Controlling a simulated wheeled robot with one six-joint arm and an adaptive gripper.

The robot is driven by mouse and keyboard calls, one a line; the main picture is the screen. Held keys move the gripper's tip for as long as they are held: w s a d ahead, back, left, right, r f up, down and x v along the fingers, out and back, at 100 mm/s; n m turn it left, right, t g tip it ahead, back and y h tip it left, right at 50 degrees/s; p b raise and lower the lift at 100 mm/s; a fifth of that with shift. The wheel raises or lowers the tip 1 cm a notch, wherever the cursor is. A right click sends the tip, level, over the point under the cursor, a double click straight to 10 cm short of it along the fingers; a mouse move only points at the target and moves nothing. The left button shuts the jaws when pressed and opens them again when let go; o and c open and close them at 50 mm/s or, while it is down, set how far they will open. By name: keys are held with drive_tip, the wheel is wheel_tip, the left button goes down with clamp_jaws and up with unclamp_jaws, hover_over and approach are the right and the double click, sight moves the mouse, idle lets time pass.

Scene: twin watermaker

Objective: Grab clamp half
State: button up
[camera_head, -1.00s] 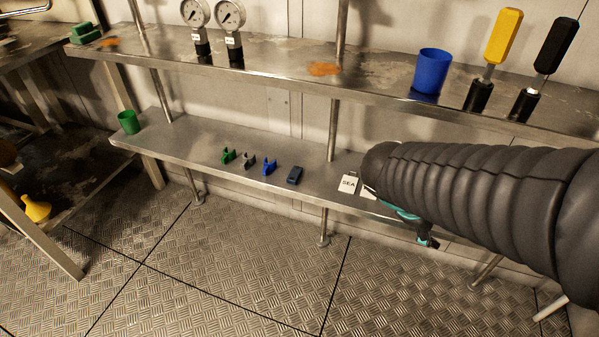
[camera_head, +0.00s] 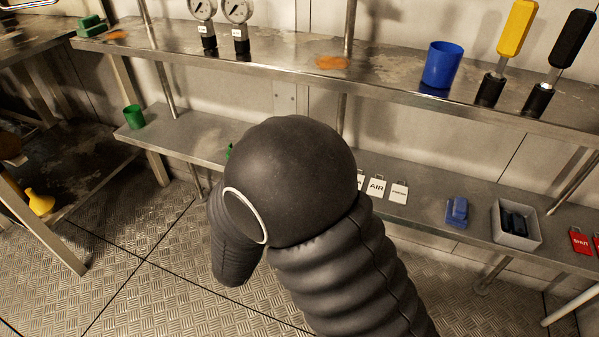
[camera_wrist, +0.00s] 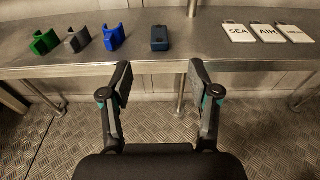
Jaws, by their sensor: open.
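On the lower shelf, the wrist view shows a row of small U-shaped pieces: a green piece (camera_wrist: 45,41), a grey piece (camera_wrist: 77,39) and a blue piece (camera_wrist: 113,37). A dark blue block (camera_wrist: 160,38) lies to their right. I cannot tell which of these is the clamp half. My gripper (camera_wrist: 159,80) is open and empty in front of the shelf edge, with the dark blue block beyond the gap between its fingers. In the head view my arm hides the gripper and most of this row; only a bit of the green piece (camera_head: 229,151) shows.
White tags, including the AIR tag (camera_head: 376,187), lie right of the row. Further right are a blue part (camera_head: 457,211), a grey bin (camera_head: 517,240) and red tags (camera_head: 581,241). The upper shelf (camera_head: 290,68) overhangs, with a blue cup (camera_head: 442,65). Posts support the shelves.

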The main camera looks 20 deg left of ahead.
drive_tip(key=shift+w+d+f, duration=0.15)
drive_tip(key=shift+w+f, duration=0.3)
drive_tip(key=shift+w, duration=1.7)
drive_tip(key=shift+w+d+f, duration=0.1)
drive_tip(key=shift+w+f, duration=0.3)
drive_tip(key=shift+w, duration=1.7)
drive_tip(key=shift+w+d+f, duration=0.15)
drive_tip(key=shift+w+f, duration=0.3)
drive_tip(key=shift+w, duration=1.7)
drive_tip(key=c, duration=1.1)
